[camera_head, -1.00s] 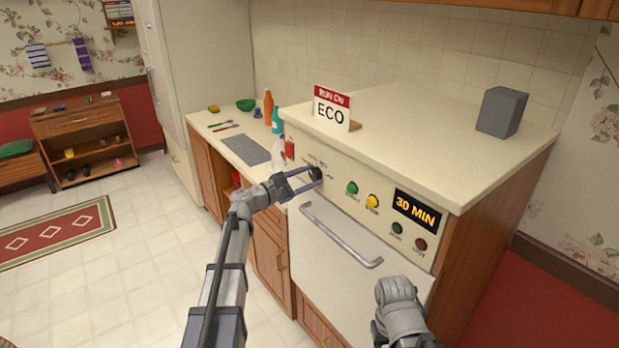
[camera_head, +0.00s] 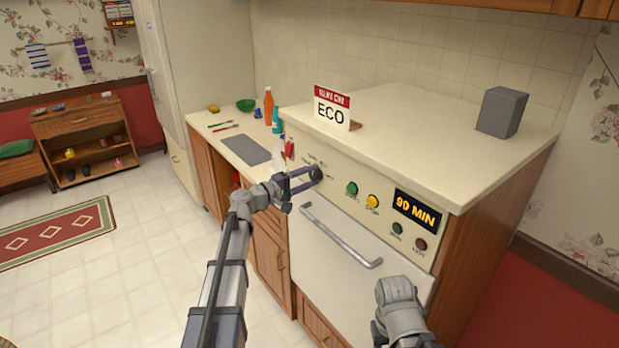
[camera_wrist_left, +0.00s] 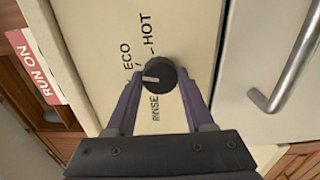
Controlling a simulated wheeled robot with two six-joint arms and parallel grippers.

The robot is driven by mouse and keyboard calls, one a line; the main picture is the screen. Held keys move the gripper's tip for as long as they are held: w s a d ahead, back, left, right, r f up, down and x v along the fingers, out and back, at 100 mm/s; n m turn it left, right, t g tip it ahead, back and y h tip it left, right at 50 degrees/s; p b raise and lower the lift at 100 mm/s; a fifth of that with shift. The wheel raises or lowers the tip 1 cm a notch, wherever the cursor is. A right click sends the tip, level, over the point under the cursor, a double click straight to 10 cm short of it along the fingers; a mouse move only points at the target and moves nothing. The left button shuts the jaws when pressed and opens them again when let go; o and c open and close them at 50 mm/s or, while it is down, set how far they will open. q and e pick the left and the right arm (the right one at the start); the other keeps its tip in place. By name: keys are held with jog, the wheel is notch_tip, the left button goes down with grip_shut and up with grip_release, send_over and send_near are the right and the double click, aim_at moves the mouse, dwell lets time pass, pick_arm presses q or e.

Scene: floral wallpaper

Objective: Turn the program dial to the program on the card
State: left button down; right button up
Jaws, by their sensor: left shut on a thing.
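The black program dial (camera_head: 316,174) sits on the cream front panel of the appliance. My left gripper (camera_head: 308,178) is shut on it, a purple finger on each side. In the left wrist view the dial (camera_wrist_left: 163,70) has a white pointer mark, facing left in that picture, a little below the ECO label (camera_wrist_left: 126,57). HOT and RINSE labels stand around it too. The card (camera_head: 332,108) on the appliance top reads ECO. The display (camera_head: 416,209) reads 90 MIN. Of my right arm only grey links show at lower right; its fingers are not visible.
A green button (camera_head: 352,188) and a yellow button (camera_head: 372,201) are right of the dial. A door handle (camera_head: 341,236) runs below the panel. A grey block (camera_head: 502,112) stands on the top. Bottles (camera_head: 268,105) stand on the counter behind left.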

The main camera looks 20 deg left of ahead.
pick_arm(q)
jog(key=shift+m, duration=1.1)
jog(key=shift+c, duration=1.4)
grip_release()
jog(key=shift+s, duration=0.1)
jog(key=v, duration=0.7)
jog(key=shift+s+a, duration=0.25)
jog(key=shift+s, duration=0.05)
